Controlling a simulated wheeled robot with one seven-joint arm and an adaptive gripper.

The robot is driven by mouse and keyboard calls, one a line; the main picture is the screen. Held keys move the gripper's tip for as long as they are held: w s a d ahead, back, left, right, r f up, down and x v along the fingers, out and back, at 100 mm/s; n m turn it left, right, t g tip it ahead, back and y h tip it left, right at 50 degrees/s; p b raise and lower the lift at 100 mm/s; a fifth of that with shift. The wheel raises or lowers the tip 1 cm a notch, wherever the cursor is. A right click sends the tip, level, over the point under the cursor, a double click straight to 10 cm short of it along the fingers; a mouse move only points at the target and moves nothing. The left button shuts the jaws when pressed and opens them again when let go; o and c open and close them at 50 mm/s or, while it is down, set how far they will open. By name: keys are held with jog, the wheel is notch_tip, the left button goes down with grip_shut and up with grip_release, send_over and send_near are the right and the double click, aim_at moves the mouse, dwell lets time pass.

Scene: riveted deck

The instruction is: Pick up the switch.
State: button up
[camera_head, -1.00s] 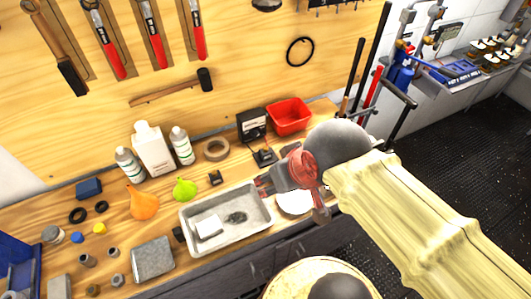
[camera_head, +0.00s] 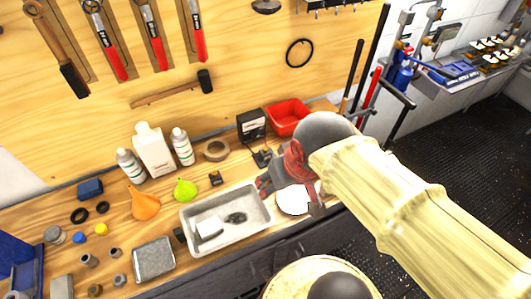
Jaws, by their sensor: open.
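A small dark block with an orange-brown mark (camera_head: 215,178) lies on the wooden bench behind the grey tray. A small black device (camera_head: 262,157) sits in front of the black meter. Either could be the switch; both are too small to tell. My gripper (camera_head: 264,187) is above the right rear corner of the tray, nearer the black device than the dark block, and apart from the block. It is open and seems empty. My red and grey wrist hides part of the bench to its right.
The grey tray (camera_head: 188,232) holds a white block and a dark item. The black meter (camera_head: 251,124), tape roll (camera_head: 215,143) and red bin (camera_head: 288,112) stand behind. A white plate (camera_head: 292,203) is under my wrist. Bottles (camera_head: 153,152) and funnels (camera_head: 144,205) stand left.

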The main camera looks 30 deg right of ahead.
jog(key=w+d+f+m+g+p, duration=0.1)
jog(key=w+d+f+g+p, duration=0.35)
jog(key=w+f, duration=0.65)
jog(key=g+p, duration=0.1)
jog(key=p, duration=0.1)
send_near(265, 148)
jog(key=shift+n, duration=0.3)
jog(key=s+f, duration=0.5)
jog(key=shift+a+f, duration=0.2)
jog(key=shift+f, duration=0.15)
jog(key=shift+n+t, duration=0.3)
jog(key=shift+t, duration=0.15)
jog(key=w, duration=0.1)
jog(key=w+r, duration=0.1)
jog(key=w, duration=0.2)
jog(key=shift+d+r, duration=0.2)
jog(key=shift+d, duration=0.2)
jog(key=shift+f, duration=0.2)
notch_tip(265, 148, down, 7)
jog(key=shift+f+b, duration=0.25)
jog(key=shift+b, duration=0.2)
jog(key=shift+c, duration=0.5)
